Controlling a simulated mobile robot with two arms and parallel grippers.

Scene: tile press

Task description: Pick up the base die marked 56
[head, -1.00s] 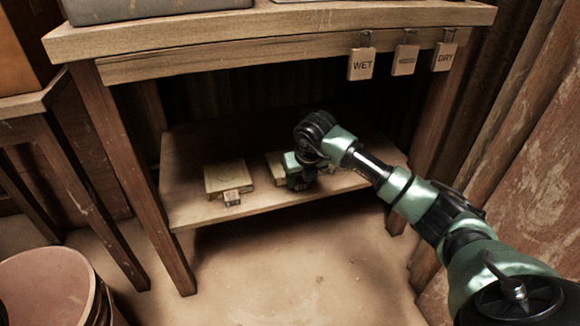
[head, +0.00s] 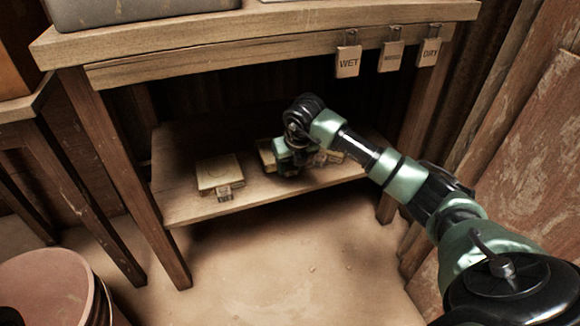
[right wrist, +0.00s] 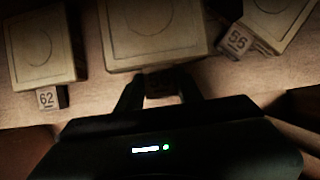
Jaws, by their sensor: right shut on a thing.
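Three pale square dies lie on the low shelf. The left die (right wrist: 42,48) has a tag block reading 62 (right wrist: 50,98); it shows in the head view too (head: 217,172). The middle die (right wrist: 155,32) has a dark tag block (right wrist: 160,84) whose number I cannot read. The right die (right wrist: 277,20) has a tilted tag block (right wrist: 236,41) that seems to read 56 or 55. My right gripper (right wrist: 160,88) is shut on the middle die's tag block, one finger on each side. In the head view the right gripper (head: 290,158) hides much of the middle die (head: 266,152). My left gripper is out of view.
The shelf (head: 215,207) sits under a wooden bench (head: 250,52), between its legs. Tags reading WET (head: 348,62) and DRY (head: 429,52) hang from the bench's front rail. A pinkish bucket (head: 50,285) stands at lower left. The floor before the shelf is clear.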

